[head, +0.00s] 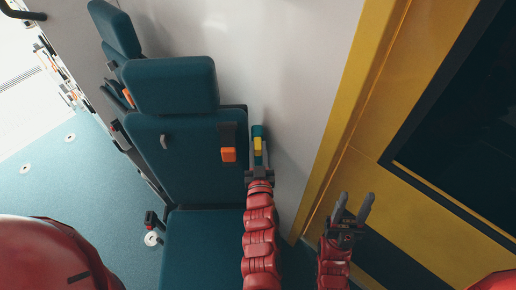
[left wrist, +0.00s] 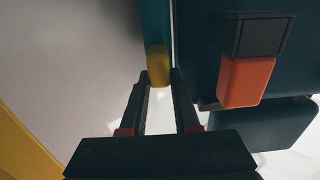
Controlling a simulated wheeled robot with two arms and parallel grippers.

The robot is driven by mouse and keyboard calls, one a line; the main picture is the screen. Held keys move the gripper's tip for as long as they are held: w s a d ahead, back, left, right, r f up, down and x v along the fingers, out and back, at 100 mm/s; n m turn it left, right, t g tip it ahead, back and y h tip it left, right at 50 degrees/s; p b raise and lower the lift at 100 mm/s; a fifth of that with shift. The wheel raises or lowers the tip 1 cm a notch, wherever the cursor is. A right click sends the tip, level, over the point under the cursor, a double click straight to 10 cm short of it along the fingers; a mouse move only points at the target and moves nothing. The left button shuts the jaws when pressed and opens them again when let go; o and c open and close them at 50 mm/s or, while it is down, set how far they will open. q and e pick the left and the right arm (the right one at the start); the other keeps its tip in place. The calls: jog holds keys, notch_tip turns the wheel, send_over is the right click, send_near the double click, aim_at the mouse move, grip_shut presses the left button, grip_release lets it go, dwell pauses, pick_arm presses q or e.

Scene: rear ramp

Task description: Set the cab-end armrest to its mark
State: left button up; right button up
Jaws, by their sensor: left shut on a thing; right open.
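The armrest (head: 257,130) is a narrow teal bar standing upright beside the right edge of the teal seat back, with a yellow piece (head: 258,147) on it. My left gripper (head: 258,163) is at the armrest's lower end. In the left wrist view its fingers (left wrist: 158,82) are shut on the yellow piece (left wrist: 158,62), with the teal armrest (left wrist: 157,22) above. My right gripper (head: 352,212) is open and empty, to the right near the yellow frame. I cannot make out a mark for the armrest.
The seat back (head: 180,160) carries a dark and orange buckle (head: 228,154), close to the left gripper. A pale wall (head: 285,70) rises right behind the armrest. A yellow frame (head: 365,85) stands further right. Blue floor (head: 60,175) is open at left.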

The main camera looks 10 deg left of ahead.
pick_arm(q)
grip_shut()
dwell(1.0)
